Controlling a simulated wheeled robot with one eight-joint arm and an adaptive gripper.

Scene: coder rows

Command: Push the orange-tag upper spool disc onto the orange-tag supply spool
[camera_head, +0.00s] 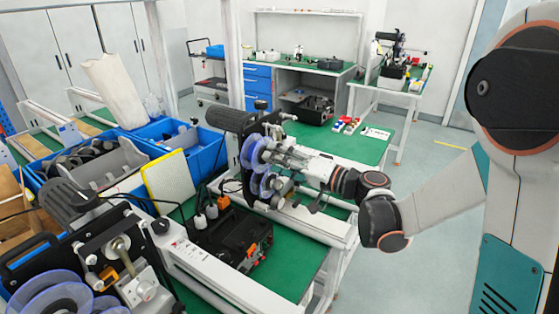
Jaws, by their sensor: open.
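A machine with a black motor (229,119) stands on the table near the middle of the view. It carries translucent blue-violet spool discs, one upper disc (254,152) and one lower disc (264,182). My arm reaches in from the right, and my gripper (272,155) is at the upper disc, on its right side. The gripper is open; whether its fingers touch the disc cannot be told at this size. No orange tag can be made out on these discs. The spool's shaft is hidden behind the gripper and disc.
A second machine with violet discs (57,301) fills the lower left. Blue bins (207,150) with dark parts stand behind. A black box (236,240) with orange clips sits on the green table. Floor at right is clear.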

